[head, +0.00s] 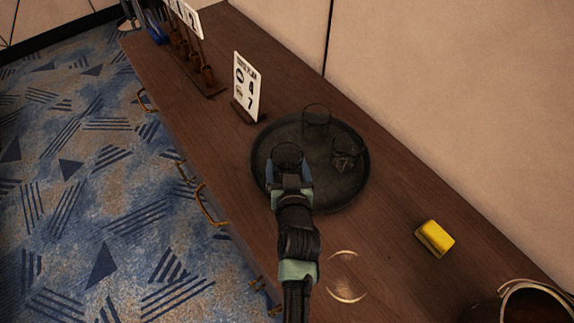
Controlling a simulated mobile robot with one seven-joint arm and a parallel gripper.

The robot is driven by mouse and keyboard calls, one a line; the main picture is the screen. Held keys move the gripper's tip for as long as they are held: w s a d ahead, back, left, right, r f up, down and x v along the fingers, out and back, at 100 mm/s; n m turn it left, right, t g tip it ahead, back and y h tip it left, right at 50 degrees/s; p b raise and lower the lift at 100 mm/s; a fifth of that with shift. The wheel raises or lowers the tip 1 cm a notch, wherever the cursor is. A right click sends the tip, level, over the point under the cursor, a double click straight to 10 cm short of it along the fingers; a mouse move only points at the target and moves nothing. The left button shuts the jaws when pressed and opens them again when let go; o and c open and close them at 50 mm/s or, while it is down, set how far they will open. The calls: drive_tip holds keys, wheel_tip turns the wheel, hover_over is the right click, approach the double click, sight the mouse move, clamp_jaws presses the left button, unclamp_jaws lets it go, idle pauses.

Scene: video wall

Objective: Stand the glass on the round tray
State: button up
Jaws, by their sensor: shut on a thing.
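The round tray (330,195) is dark and lies flat on the brown wooden counter. My gripper (287,168) reaches over the tray's left part from the front. It is shut on a clear glass (287,152), which looks upright. I cannot tell whether the glass's base touches the tray, as my gripper hides its lower part. Two other clear glasses are on the tray: one stands at the back (316,121), and one is at the right (344,152) with something clear in it or on it.
A white sign card (247,88) stands behind the tray to the left. A wooden rack (190,62) is farther back. A yellow sponge (435,238) and a dark round container (530,303) are at the right. A thin ring (346,290) marks the counter. The wall borders the counter's right side.

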drive_tip(key=o, duration=1.6)
drive_tip(key=shift+c, duration=0.2)
drive_tip(key=shift+r, duration=0.15)
drive_tip(key=v, duration=1.2)
drive_tip(key=w+r+t, duration=0.3)
drive_tip(key=w+r, duration=0.1)
drive_tip(key=r, duration=1)
drive_tip(key=w+r+t, duration=0.3)
drive_tip(key=w+r, duration=0.1)
drive_tip(key=r, duration=0.9)
drive_tip(key=s+r+t, duration=0.2)
drive_tip(key=s+r, duration=0.2)
drive_tip(key=r, duration=0.6)
drive_tip(key=s+a+r+t, duration=0.1)
drive_tip(key=s+r+t, duration=0.2)
drive_tip(key=r, duration=0.8)
drive_tip(key=s+r+t+h, duration=0.1)
drive_tip(key=s+r, duration=0.3)
drive_tip(key=r, duration=0.6)
drive_tip(key=shift+s+a+r+t, duration=0.25)
drive_tip(key=shift+s+t, duration=0.1)
drive_tip(key=shift+t, duration=0.55)
